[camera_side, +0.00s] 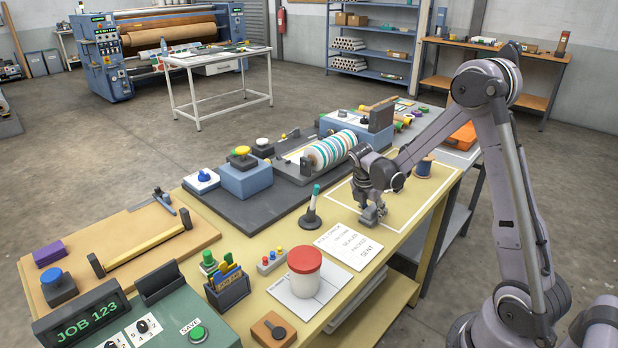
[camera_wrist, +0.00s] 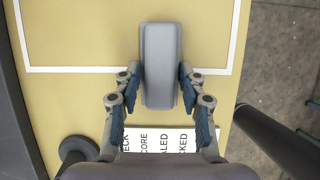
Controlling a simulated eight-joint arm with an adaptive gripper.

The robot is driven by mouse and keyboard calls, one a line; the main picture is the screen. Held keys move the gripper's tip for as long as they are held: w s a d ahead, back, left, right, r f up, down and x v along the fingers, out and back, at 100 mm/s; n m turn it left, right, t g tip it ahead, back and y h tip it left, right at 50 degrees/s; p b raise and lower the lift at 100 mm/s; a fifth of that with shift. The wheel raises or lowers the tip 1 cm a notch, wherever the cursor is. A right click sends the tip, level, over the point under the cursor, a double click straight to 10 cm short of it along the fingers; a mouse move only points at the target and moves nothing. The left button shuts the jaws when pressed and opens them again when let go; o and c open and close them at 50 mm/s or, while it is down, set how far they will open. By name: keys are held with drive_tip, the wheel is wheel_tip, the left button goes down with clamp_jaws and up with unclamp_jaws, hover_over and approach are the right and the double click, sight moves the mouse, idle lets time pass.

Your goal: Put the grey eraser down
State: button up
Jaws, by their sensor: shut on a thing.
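The grey eraser (camera_wrist: 160,60) lies lengthwise between the two fingers of my gripper (camera_wrist: 158,88) in the wrist view, and the fingers are shut on its sides. In the side view my gripper (camera_side: 371,212) points down, low over the yellow tabletop, and mostly hides the eraser. Whether the eraser touches the table I cannot tell. A white outlined area (camera_wrist: 85,69) is marked on the table; in the wrist view the eraser crosses its near line, its far end over the inside. The outline also shows in the side view (camera_side: 408,226).
A printed card (camera_side: 348,246) lies just in front of the gripper. A pen stand (camera_side: 311,219) is to its left, with a striped roller (camera_side: 331,149) behind. The table's right edge is close; bare tabletop surrounds the gripper.

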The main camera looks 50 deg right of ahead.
drive_tip(key=shift+f, duration=0.1)
drive_tip(key=o, duration=1.1)
drive_tip(key=shift+o, duration=0.2)
drive_tip(key=v, duration=1.1)
drive_tip(key=s+a+r+m+t+y, duration=0.2)
drive_tip(key=s+a+m, duration=0.3)
drive_tip(key=a+m, duration=0.4)
drive_tip(key=s+a+r+m+t+y, duration=0.2)
drive_tip(key=s+a+m+t, duration=0.3)
drive_tip(key=a+m, duration=0.4)
drive_tip(key=shift+s+a+r, duration=0.35)
drive_tip(key=shift+a+r, duration=0.2)
drive_tip(key=shift+a, duration=0.7)
